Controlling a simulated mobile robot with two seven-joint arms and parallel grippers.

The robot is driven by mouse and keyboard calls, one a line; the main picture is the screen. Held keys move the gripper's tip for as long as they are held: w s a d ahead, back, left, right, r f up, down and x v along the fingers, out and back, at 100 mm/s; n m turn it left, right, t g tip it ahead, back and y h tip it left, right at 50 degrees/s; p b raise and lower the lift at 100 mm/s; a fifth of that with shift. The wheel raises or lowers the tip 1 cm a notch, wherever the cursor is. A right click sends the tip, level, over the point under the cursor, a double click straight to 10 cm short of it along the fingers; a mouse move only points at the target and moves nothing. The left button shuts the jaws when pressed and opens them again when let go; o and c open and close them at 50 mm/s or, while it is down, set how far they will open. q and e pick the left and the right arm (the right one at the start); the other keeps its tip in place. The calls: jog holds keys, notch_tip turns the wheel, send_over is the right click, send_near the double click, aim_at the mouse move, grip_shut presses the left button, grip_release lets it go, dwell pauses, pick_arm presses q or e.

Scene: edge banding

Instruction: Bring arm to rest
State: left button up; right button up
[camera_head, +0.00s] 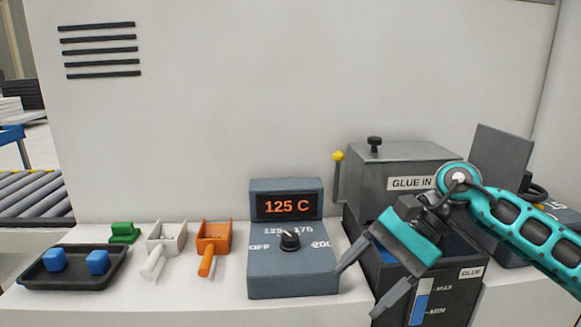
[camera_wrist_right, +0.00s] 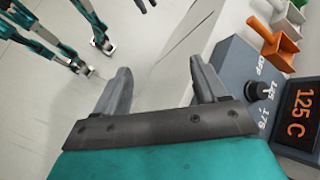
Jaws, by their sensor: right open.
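My right gripper (camera_head: 357,291) comes in from the right on a teal arm. It hangs just right of the temperature control box, in front of the glue machine (camera_head: 405,167). Its two grey fingers are spread, with nothing between them. They also show apart in the right wrist view (camera_wrist_right: 160,82), over pale floor and beside the counter edge. My left gripper does not show in the head view. Teal limbs at the top left of the right wrist view are too small to identify.
The control box (camera_head: 265,268) reads 125 C and has a black knob (camera_head: 290,240). A white wall panel stands behind.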

jog(key=s+a+m+t+y, duration=0.35)
jog(key=a+m+y, duration=0.75)
jog(key=m, duration=0.5)
jog(key=w+d+f+m+t+h, duration=0.1)
jog(key=d+f+m+t+h, duration=0.55)
jog(key=m, duration=0.95)
jog(key=w+d+f+m+t+h, duration=0.2)
jog(key=d+f+m+t+h, duration=0.2)
jog(key=f+m+t, duration=0.75)
jog(key=s+d+f+m+g+h, duration=0.3)
jog(key=s+f+m+g, duration=0.1)
jog(key=s+f+m, duration=0.2)
jog(key=s+d+f+m+g+h, duration=0.4)
jog(key=s+f+m, duration=0.2)
jog(key=m, duration=0.5)
jog(key=shift+s+f, duration=0.4)
jog(key=shift+s, duration=0.5)
jog(key=shift+m+g, duration=0.25)
jog(key=shift+c, duration=0.4)
